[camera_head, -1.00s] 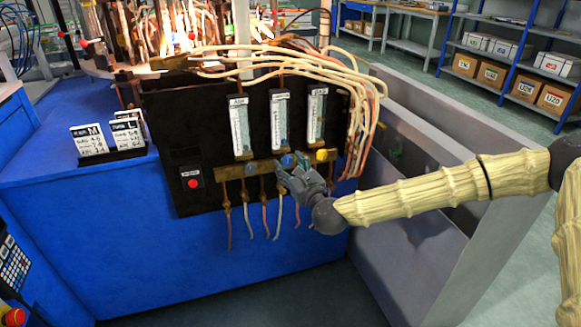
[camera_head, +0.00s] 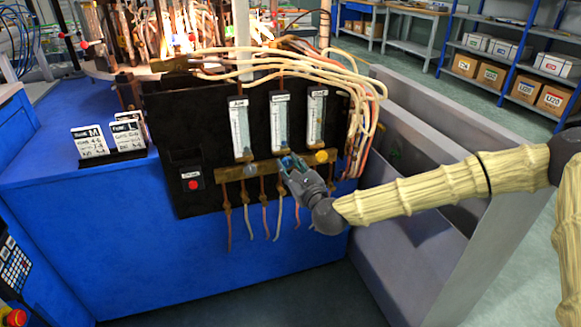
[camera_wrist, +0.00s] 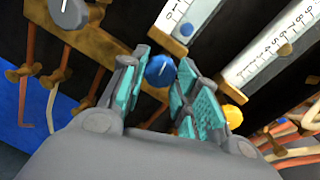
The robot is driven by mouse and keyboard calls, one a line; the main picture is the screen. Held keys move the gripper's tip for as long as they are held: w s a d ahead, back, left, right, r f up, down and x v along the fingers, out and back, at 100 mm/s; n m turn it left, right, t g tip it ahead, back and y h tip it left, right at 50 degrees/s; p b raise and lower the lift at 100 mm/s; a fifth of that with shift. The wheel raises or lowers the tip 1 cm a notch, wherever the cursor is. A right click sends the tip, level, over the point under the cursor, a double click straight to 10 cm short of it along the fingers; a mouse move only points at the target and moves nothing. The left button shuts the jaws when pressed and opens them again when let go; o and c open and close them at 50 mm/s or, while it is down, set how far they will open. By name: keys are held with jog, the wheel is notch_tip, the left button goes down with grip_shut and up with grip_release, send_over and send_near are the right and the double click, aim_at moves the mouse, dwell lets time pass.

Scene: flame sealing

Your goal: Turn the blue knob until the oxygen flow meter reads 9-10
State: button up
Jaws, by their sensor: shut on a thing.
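The blue knob (camera_wrist: 160,70) sits between my two teal-padded fingertips in the wrist view, with a short white line on its face. My gripper (camera_wrist: 163,82) is closed on it; in the head view my gripper (camera_head: 291,163) covers the knob at the brass bar under the middle meter. The middle flow meter (camera_head: 280,121) is a clear upright tube on the black panel. In the wrist view only the low end of its scale (camera_wrist: 179,14) shows, with a blue dot at the bottom. Its reading is too small to tell.
A grey knob (camera_head: 250,170) is to the left and a yellow knob (camera_head: 321,157) close to the right on the brass bar (camera_head: 235,173). A red button (camera_head: 193,184) is further left. Pale hoses (camera_head: 365,110) hang at the panel's right. Thin pipes hang below the bar.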

jog(key=n+p, duration=0.1)
jog(key=n, duration=0.4)
jog(key=shift+r+p, duration=0.2)
jog(key=shift+p, duration=0.2)
jog(key=n+h+p, duration=0.1)
jog(key=n, duration=0.3)
jog(key=shift+p, duration=0.3)
jog(key=n+p, duration=0.1)
jog(key=n, duration=0.3)
jog(key=shift+a+h, duration=0.1)
jog(key=shift+h, duration=0.3)
jog(key=shift+n+p, duration=0.75)
jog(key=shift+n, duration=1.15)
jog(key=o, duration=1)
